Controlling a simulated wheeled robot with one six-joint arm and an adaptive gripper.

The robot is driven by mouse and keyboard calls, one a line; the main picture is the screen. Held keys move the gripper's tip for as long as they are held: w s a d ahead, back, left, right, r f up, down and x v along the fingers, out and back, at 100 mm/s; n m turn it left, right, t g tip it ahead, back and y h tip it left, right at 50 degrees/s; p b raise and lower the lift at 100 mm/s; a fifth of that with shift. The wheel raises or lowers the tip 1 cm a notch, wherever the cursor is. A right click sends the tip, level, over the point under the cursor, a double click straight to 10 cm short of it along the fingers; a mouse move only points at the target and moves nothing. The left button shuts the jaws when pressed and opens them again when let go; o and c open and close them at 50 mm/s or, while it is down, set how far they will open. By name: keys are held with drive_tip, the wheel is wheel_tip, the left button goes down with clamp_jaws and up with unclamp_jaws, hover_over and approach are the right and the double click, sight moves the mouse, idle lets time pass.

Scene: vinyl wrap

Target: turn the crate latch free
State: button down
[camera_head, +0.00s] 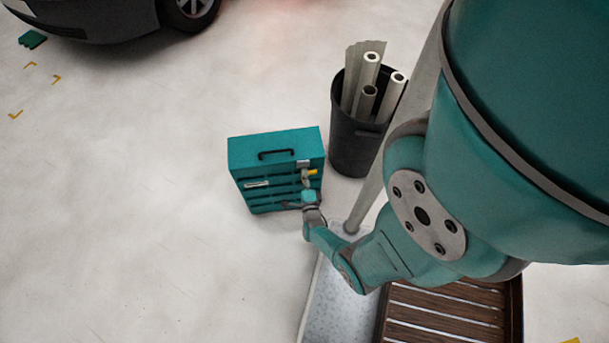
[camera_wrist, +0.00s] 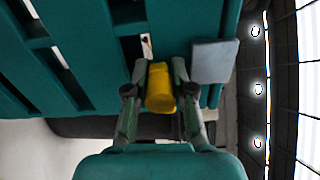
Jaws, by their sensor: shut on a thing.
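The teal slatted crate (camera_head: 255,147) stands on the floor, with a black handle on top. Its yellow latch (camera_head: 313,172) shows at the upper right of the slatted front. My gripper (camera_head: 307,178) is at that corner of the crate. In the wrist view, the two fingers of my gripper (camera_wrist: 157,95) are on either side of the yellow latch (camera_wrist: 160,85) and shut on it. A grey plate (camera_wrist: 213,62) sits on the crate (camera_wrist: 80,45) beside the latch. The latch's pivot is hidden.
A black bin (camera_head: 352,140) with several pale rolls (camera_head: 368,72) stands just right of the crate. A brown slatted wooden piece (camera_head: 445,312) and a pale speckled tray (camera_head: 337,305) lie below my arm.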

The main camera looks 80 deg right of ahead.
drive_tip(key=shift+m, duration=0.7)
drive_tip(key=shift+f, duration=0.1)
drive_tip(key=c, duration=1)
unclamp_jaws()
drive_tip(key=shift+o, duration=0.2)
drive_tip(key=shift+a, duration=0.1)
drive_tip(key=v, duration=0.8)
